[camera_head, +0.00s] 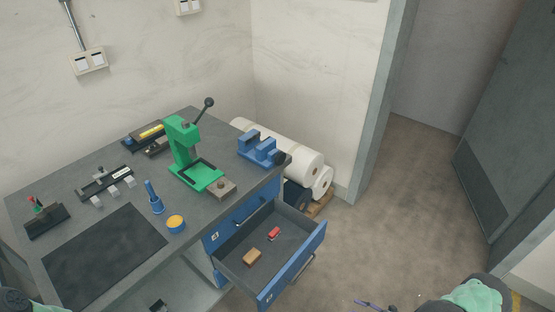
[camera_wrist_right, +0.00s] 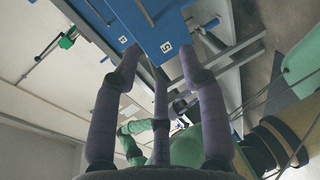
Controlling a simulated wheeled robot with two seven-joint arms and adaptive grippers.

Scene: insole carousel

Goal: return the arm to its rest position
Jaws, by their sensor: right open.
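My right gripper (camera_wrist_right: 159,62) fills the middle of the right wrist view. Its purple-grey fingers are spread apart with nothing between them. In the head view a thin purple fingertip (camera_head: 370,304) of it shows at the bottom edge, over the floor. My green and dark right arm (camera_head: 475,295) shows at the bottom right, clear of the workbench. My left gripper is not in view; only a dark piece of my own body shows at the bottom left corner.
An open drawer (camera_head: 290,277) juts out, holding a red item (camera_head: 274,234) and a tan block (camera_head: 252,257). Floor at right is clear.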

